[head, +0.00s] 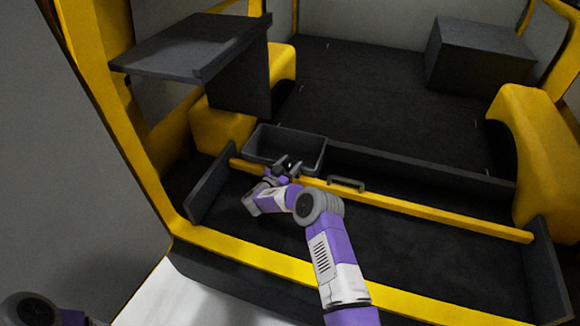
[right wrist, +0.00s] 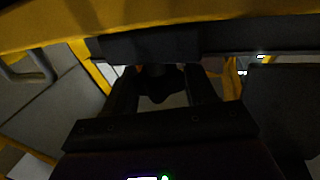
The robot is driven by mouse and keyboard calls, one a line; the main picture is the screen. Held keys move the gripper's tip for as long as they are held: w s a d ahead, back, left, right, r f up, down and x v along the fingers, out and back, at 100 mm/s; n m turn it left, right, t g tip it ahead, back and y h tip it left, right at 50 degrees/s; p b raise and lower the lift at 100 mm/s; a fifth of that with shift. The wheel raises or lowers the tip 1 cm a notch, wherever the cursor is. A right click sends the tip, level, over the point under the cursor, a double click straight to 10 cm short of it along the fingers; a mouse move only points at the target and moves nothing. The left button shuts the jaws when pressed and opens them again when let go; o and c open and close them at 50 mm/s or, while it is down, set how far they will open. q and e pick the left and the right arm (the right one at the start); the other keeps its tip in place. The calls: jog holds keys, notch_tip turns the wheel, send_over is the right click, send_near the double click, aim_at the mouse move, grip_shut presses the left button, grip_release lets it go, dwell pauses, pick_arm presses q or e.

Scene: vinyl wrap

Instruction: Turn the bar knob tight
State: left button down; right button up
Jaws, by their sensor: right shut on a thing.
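A yellow bar (head: 430,212) runs across the back of the van's cargo floor. My right gripper (head: 288,168) is at the bar left of its middle, in front of the grey bin. In the right wrist view, my right gripper (right wrist: 162,92) is shut on a dark knob (right wrist: 160,84) between its two fingers. The yellow bar also shows there across the top (right wrist: 150,22). In the head view the knob is hard to make out among the dark gripper parts. My left gripper is out of the picture; only a piece of my left arm shows at the lower left.
A dark grey open bin (head: 312,152) stands just behind the bar. A grey handle (head: 346,184) sits on the bar, right of my gripper. A dark shelf (head: 190,47) overhangs at the upper left, and a dark box (head: 478,55) stands at the back right. The middle floor is clear.

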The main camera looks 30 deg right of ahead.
jog(key=shift+m+g+h, duration=0.4)
jog(key=shift+m+g, duration=0.3)
jog(key=shift+g, duration=0.3)
jog(key=shift+g+b, duration=0.3)
jog(key=o, duration=0.9)
